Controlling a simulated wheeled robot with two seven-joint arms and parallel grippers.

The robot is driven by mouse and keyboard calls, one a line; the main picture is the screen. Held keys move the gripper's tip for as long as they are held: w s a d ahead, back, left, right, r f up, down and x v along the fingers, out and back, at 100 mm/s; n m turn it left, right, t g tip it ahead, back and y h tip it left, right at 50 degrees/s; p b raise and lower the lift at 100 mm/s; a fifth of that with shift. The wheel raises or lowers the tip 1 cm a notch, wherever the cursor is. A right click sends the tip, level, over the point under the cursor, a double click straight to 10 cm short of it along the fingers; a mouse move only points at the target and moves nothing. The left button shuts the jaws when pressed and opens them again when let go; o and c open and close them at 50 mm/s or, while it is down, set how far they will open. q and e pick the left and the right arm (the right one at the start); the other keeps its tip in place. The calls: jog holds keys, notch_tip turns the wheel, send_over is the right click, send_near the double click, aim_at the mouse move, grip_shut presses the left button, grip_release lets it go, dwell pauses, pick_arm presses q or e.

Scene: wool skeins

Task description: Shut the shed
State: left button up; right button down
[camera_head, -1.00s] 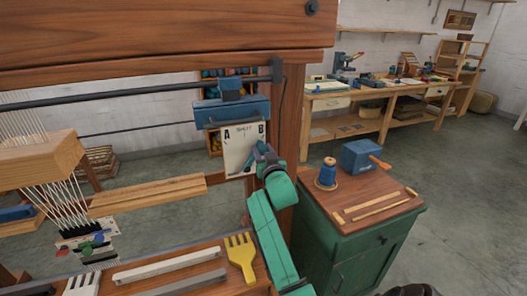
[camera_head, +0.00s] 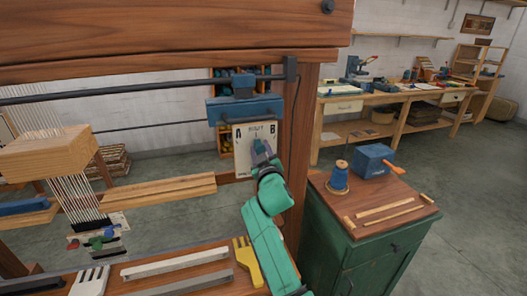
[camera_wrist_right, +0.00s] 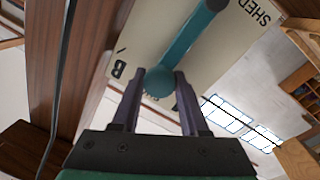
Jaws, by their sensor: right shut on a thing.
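The white shed plate (camera_head: 243,163) hangs under a blue housing on the loom, marked A at left, SHUT at top middle and B at right. My right gripper (camera_head: 261,150) is in front of the plate's middle, below the SHUT mark, and hides part of it. In the right wrist view, a teal lever (camera_wrist_right: 190,38) with a round knob (camera_wrist_right: 159,81) lies over the plate. My right gripper's fingers (camera_wrist_right: 159,88) are closed about the knob. Small lettering behind the knob is mostly hidden. My left gripper is not in view.
A loom post (camera_head: 300,150) stands just right of the plate. A green cabinet (camera_head: 350,255) with a blue spool (camera_head: 338,178) and a blue box (camera_head: 373,160) is at right. A yellow comb (camera_head: 246,262) lies below my right arm.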

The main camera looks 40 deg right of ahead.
jog(key=shift+a, duration=0.1)
dwell(0.3)
jog(key=shift+c, duration=2.2)
grip_release()
jog(key=b+v, duration=0.2)
jog(key=v, duration=1.2)
jog(key=shift+s+a+b, duration=0.2)
jog(key=shift+b, duration=0.2)
jog(key=shift+f, duration=0.15)
